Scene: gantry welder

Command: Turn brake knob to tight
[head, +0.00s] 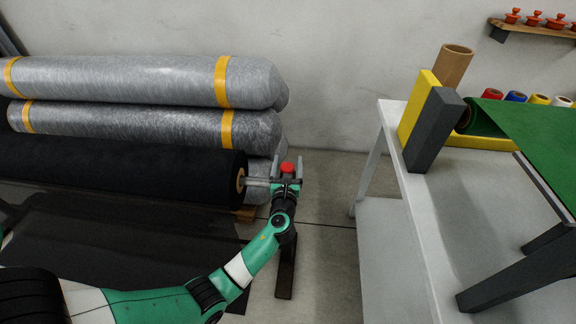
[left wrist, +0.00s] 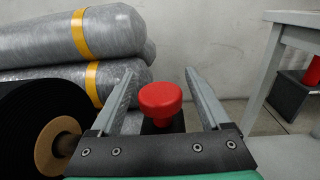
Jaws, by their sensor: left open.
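The brake knob (head: 287,167) is a red round knob at the end of the roller stand, to the right of the black roll (head: 120,168). In the left wrist view the knob (left wrist: 160,99) sits between the two fingers of my left gripper (left wrist: 160,88). The fingers stand apart on both sides of it, with a visible gap on each side. In the head view my left gripper (head: 287,172) is open around the knob's position. The stand below the knob is partly hidden by my left arm. My right gripper is not in view.
Wrapped grey rolls (head: 140,82) with yellow bands are stacked behind the black roll. A white table (head: 395,150) stands at the right with a yellow and a dark block, a cardboard tube and green cloth. Bare floor lies between stand and table.

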